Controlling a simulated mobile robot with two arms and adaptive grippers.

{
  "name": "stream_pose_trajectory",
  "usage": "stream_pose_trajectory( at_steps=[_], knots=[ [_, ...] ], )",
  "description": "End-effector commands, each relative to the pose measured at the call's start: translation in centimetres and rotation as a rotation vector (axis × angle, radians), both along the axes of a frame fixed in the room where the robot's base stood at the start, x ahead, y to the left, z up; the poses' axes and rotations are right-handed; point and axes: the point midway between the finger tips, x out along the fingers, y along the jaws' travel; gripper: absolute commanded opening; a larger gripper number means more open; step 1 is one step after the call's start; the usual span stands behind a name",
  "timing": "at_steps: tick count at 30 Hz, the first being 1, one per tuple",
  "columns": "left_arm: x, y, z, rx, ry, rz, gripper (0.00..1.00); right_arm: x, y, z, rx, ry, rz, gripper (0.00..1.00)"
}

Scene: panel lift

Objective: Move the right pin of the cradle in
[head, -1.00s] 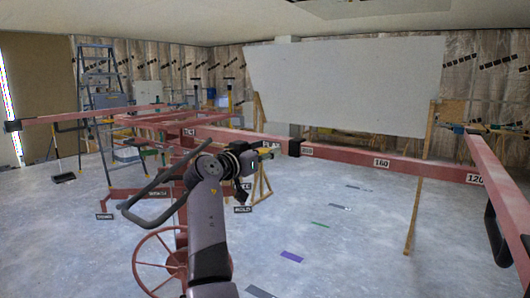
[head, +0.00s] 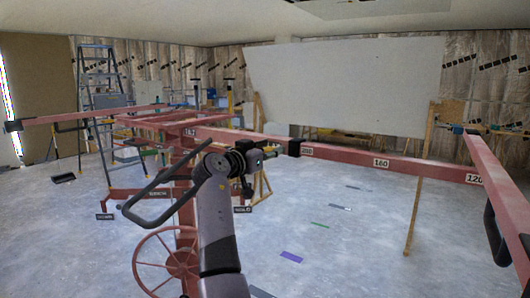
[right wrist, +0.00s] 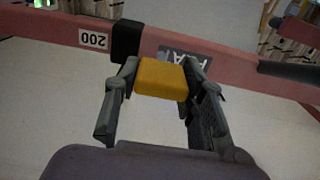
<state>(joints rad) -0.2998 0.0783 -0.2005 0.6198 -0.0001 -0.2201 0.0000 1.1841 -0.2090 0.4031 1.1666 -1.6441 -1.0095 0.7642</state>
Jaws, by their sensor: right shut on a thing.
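The red cradle frame shows in the head view with a long red beam (head: 400,164) that carries number labels. The yellow pin (right wrist: 162,78) sits at the beam, beside a black collar and the "200" label in the right wrist view. My right gripper (head: 270,154) is at the beam, left of the black collar (head: 295,147) in the head view. In the right wrist view its two fingers (right wrist: 160,82) are shut on the yellow pin, one on each side. How deep the pin sits in the beam is hidden. My left gripper is not in view.
A red handwheel (head: 166,264) stands low at the left, by the column. A large white panel (head: 345,86) is at the back. A wooden prop (head: 416,200) stands under the beam. A blue ladder (head: 97,85) is at the far left. The floor at centre right is mostly open.

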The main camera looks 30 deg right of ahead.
Motion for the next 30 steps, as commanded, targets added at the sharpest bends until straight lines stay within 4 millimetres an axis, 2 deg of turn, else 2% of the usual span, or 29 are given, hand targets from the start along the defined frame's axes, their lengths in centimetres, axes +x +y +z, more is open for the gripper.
stream_pose_trajectory(
  at_steps=[3, 11, 12, 21, 30],
  knots=[
    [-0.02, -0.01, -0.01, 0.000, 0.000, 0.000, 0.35, 0.36, -1.01, 0.24, -0.005, -0.001, 0.000, 0.00],
    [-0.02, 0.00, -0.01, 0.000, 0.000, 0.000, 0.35, 0.43, -1.07, 0.19, -0.003, -0.001, 0.001, 0.00],
    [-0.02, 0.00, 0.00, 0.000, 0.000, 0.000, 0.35, 0.43, -1.07, 0.19, -0.003, -0.001, 0.001, 0.37],
    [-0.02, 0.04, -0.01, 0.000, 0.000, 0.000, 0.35, 0.41, -1.08, 0.15, -0.002, -0.001, 0.000, 0.57],
    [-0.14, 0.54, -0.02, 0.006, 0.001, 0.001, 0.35, 0.38, -1.00, 0.12, -0.002, -0.001, 0.000, 0.57]
  ],
)
